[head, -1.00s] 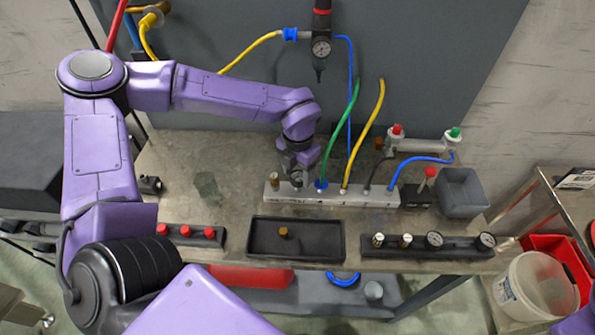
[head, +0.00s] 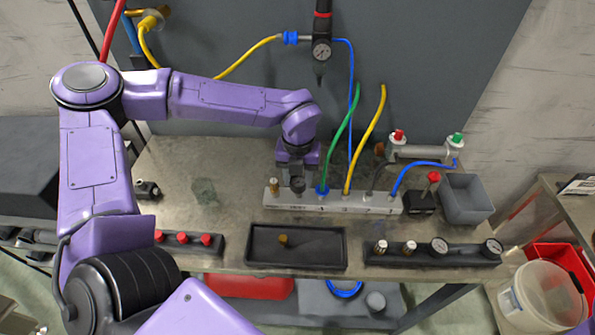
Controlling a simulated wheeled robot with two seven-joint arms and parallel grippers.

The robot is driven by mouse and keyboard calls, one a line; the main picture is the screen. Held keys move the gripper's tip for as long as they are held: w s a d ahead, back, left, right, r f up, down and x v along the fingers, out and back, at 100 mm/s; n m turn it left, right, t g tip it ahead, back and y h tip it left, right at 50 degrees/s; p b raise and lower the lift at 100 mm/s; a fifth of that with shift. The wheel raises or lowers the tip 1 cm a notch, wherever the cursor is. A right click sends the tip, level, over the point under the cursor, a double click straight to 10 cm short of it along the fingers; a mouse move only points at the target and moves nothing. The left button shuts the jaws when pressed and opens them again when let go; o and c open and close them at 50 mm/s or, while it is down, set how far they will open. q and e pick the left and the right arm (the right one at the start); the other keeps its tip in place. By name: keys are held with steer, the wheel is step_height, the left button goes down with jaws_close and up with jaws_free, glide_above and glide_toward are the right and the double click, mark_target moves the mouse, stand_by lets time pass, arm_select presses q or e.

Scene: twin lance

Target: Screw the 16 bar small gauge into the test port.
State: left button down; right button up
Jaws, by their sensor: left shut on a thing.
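My left gripper (head: 297,178) is over the left part of the pale manifold block (head: 335,203) on the bench. It is shut on a small dark round thing (head: 297,185), which looks like the small gauge; its dial and marking cannot be read. The thing is at or just above the block, between a brass fitting (head: 273,187) and the blue-collared green hose (head: 340,145). The fingers and the thing hide the port there, so I cannot tell whether it is seated. My right gripper is not in view.
A dark rack (head: 462,258) holds two gauges (head: 439,246) and two small fittings, with a gap between the gauges. A black tray (head: 325,262) holds a brass piece (head: 283,240). Green, yellow and blue hoses rise right of my gripper. A grey bin (head: 466,200) stands at right.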

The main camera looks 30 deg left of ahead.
arm_select(q)
steer(key=m+p, duration=0.4)
steer(key=m, duration=0.1)
steer(key=r+m+p, duration=0.1)
steer(key=m+p, duration=0.1)
steer(key=m, duration=0.1)
steer(key=shift+p, duration=0.35)
steer(key=shift+f+m, duration=0.45)
steer(key=shift+m, duration=0.65)
steer(key=shift+w+f+m, duration=0.1)
steer(key=shift+f+m, duration=0.05)
steer(key=shift+m, duration=2.05)
steer(key=m, duration=0.8)
steer(key=shift+a, duration=0.1)
steer(key=c, duration=0.8)
jaws_free()
